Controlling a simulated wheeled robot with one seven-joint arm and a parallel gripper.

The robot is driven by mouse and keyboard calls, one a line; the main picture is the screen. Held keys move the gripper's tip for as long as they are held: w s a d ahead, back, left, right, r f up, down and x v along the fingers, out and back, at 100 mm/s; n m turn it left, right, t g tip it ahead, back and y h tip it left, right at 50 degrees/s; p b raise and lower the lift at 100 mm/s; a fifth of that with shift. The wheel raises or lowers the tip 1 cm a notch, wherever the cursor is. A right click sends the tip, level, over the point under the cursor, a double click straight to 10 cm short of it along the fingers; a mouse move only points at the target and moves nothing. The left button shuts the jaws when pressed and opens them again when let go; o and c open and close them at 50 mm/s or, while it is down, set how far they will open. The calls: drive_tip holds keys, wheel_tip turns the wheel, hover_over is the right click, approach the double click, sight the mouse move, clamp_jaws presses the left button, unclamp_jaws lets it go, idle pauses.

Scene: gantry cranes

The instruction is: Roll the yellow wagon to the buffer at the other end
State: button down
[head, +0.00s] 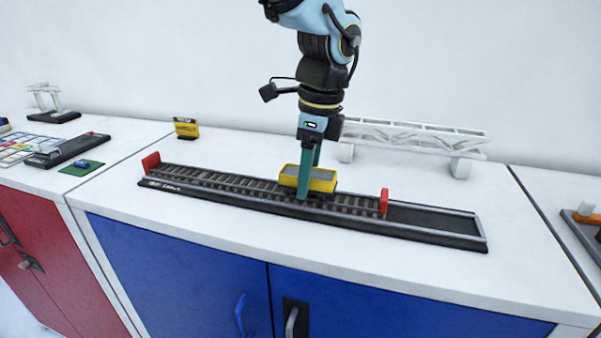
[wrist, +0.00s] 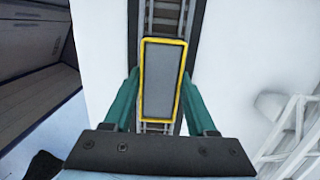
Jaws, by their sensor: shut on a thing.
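The yellow wagon (head: 309,179) with a grey top stands on the track (head: 230,183), right of the track's middle. My gripper (head: 304,186) is shut on the wagon, with one teal finger on its near side and the other behind it. In the wrist view the wagon (wrist: 161,80) sits between the two teal fingers (wrist: 160,98), in line with the rails. A red buffer (head: 151,162) stands at the left end of the rails. Another red buffer (head: 384,202) stands at the right end of the rails. The wagon is apart from both, nearer the right one.
A white gantry bridge (head: 415,136) stands behind the track at right. The dark tray (head: 430,218) continues empty beyond the right buffer. The rails on both sides of the wagon are clear.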

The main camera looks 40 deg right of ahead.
drive_tip(key=shift+s+d+p, duration=0.15)
drive_tip(key=shift+s+d, duration=0.45)
drive_tip(key=shift+s, duration=0.45)
drive_tip(key=shift+s+d+p, duration=0.2)
drive_tip(key=shift+s+d, duration=0.35)
drive_tip(key=shift+s, duration=0.5)
drive_tip(key=shift+s+d+p, duration=0.15)
drive_tip(key=shift+s+d, duration=0.45)
drive_tip(key=shift+s, duration=0.45)
drive_tip(key=shift+c, duration=0.6)
unclamp_jaws()
wheel_tip(320, 180, up, 19)
drive_tip(key=s+p, duration=0.1)
drive_tip(key=p, duration=0.3)
drive_tip(key=shift+d+f, duration=0.15)
drive_tip(key=shift+d, duration=0.15)
drive_tip(key=shift+w, duration=0.1)
